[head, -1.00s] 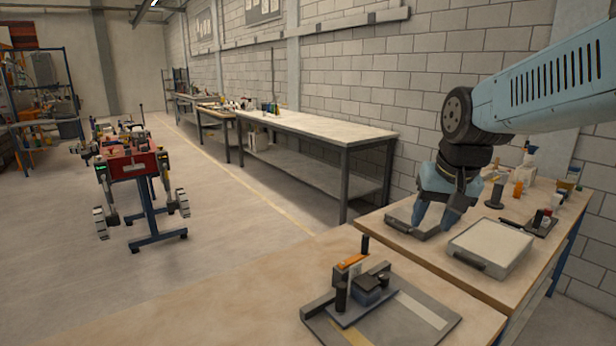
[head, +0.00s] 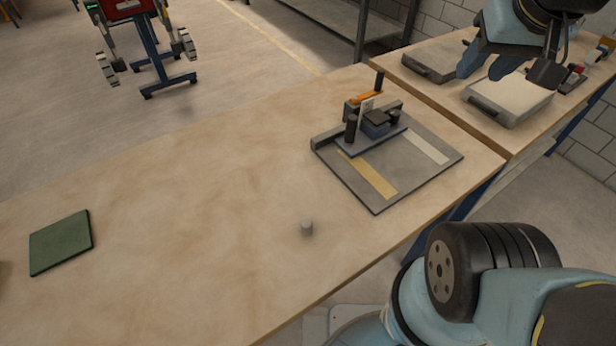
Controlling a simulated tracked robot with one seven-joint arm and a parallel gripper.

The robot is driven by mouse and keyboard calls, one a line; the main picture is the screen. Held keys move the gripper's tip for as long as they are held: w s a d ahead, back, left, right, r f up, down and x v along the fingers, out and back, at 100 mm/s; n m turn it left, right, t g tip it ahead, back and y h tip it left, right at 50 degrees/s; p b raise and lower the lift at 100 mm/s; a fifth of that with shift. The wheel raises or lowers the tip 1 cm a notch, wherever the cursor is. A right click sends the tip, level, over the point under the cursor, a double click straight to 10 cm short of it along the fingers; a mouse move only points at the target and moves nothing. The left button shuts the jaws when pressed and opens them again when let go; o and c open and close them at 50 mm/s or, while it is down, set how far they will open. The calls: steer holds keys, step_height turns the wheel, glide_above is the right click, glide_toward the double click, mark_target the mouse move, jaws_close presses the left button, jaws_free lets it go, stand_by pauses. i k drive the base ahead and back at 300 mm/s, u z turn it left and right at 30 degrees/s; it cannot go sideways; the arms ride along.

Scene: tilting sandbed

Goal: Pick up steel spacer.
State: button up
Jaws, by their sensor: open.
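My gripper (head: 502,78) is at the upper right, above the second bench with the flat grey cases. It is open, and I see nothing between its fingers. It is well apart from the spacer, up and to the right of it in the picture.
A grey plate (head: 412,178) carrying a small fixture (head: 374,122) lies right of the spacer. A green square mat (head: 61,242) lies at the left. Grey cases (head: 508,101) sit on the second bench (head: 421,84). The bench top around the spacer is clear.

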mark_target(306, 225)
steer(key=u, duration=1.1)
steer(key=k, duration=0.45)
steer(key=u, duration=0.2)
steer(key=i, duration=0.5)
steer(key=z, duration=0.1)
